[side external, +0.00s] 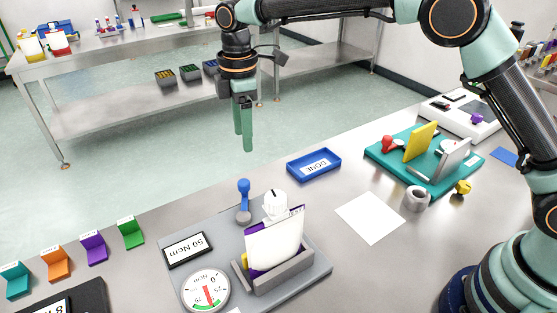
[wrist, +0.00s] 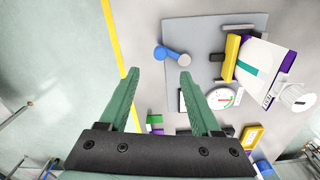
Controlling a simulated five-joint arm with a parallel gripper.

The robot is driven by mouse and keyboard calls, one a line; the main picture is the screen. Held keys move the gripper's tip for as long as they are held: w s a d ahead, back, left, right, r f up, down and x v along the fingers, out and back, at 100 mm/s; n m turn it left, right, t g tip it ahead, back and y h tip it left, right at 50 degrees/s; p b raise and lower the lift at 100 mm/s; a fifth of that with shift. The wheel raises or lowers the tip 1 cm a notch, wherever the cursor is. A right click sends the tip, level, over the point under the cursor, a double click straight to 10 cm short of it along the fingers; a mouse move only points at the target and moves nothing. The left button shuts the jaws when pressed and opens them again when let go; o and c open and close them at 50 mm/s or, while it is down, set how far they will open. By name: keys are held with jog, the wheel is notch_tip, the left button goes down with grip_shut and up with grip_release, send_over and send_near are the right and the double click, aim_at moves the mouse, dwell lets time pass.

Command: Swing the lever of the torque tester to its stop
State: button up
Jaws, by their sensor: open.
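A white pouch with a white cap (side external: 275,205) stands in a grey holder on the plate. My gripper (side external: 243,140) is open and empty, pointing down above and behind the lever, apart from it. It also shows in the wrist view (wrist: 160,72).
A blue "DONE" tray (side external: 314,165) and a white sheet (side external: 370,218) lie right of the tester. A teal fixture (side external: 390,160) stands further right. Several coloured card stands (side external: 93,247) line the left side. Open air surrounds my gripper.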

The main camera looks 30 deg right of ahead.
aim_at(244, 182)
jog(key=f, duration=0.8)
jog(key=a+f, duration=0.1)
jog(key=f, duration=0.4)
jog(key=shift+w, duration=0.1)
jog(key=shift+c, duration=0.3)
grip_shut()
dwell(0.9)
